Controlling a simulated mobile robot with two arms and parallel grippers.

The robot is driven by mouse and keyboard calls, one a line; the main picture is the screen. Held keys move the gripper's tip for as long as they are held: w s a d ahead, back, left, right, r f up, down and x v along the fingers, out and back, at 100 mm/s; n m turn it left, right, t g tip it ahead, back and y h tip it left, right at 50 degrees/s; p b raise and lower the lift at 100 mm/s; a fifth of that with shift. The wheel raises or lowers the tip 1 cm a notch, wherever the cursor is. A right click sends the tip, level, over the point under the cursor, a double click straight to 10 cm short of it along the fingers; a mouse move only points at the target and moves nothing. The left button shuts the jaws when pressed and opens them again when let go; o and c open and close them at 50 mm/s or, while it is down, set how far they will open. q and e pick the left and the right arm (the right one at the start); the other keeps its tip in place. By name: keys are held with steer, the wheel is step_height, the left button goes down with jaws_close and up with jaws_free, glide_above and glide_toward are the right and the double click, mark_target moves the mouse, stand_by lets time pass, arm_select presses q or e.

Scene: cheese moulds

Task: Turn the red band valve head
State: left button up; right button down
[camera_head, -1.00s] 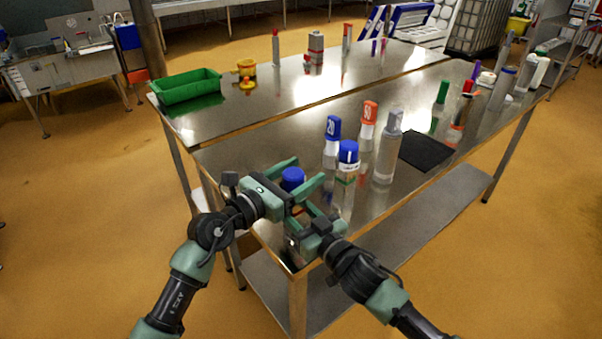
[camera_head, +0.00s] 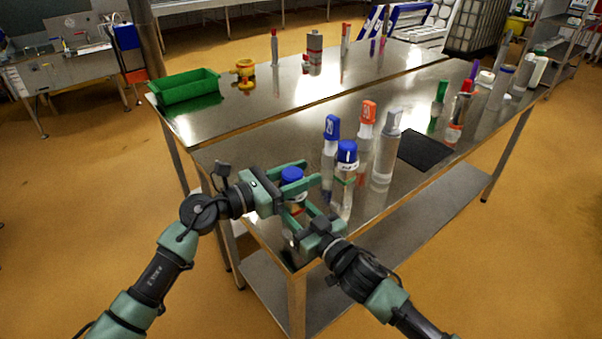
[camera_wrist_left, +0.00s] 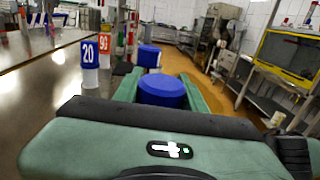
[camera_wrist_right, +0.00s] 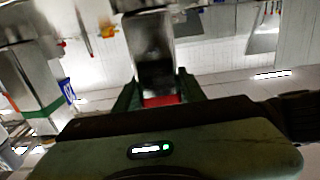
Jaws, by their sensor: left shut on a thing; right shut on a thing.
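The red band valve has a round blue head (camera_head: 292,174) on a short body (camera_head: 297,209) and stands upright near the table's front left corner. My left gripper (camera_head: 301,179) is shut on the blue head, which shows between its fingers in the left wrist view (camera_wrist_left: 162,91). My right gripper (camera_head: 308,217) is shut on the body lower down. In the right wrist view, a red band (camera_wrist_right: 161,100) shows between the right fingers. The fingers hide much of the body.
A similar blue-capped piece with a green band (camera_head: 345,176) stands close to the right. Behind it are a blue-topped bottle (camera_head: 331,135), an orange-topped bottle (camera_head: 366,125) and a grey-capped bottle (camera_head: 385,148). A black mat (camera_head: 425,150) lies further right. A green bin (camera_head: 186,86) is at back left.

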arm_select(q)
steer(key=m+g, duration=0.1)
steer(key=g, duration=0.1)
steer(key=m+g+h, duration=0.2)
steer(key=g, duration=0.1)
steer(key=shift+s+f+m+g, duration=0.1)
steer(key=shift+s+m+g, duration=0.2)
steer(key=shift+m, duration=0.1)
steer(key=shift+s+d+m+g, duration=0.15)
steer(key=shift+m+g, duration=0.4)
steer(key=shift+g, duration=0.3)
steer(key=shift+s+a+m+g, duration=0.1)
steer(key=shift+m+g, duration=0.45)
steer(key=shift+g, duration=0.3)
steer(key=o, duration=1.4)
steer(key=shift+g, duration=0.3)
steer(key=shift+c, duration=0.2)
steer(key=a, duration=1.2)
steer(key=shift+w, duration=0.15)
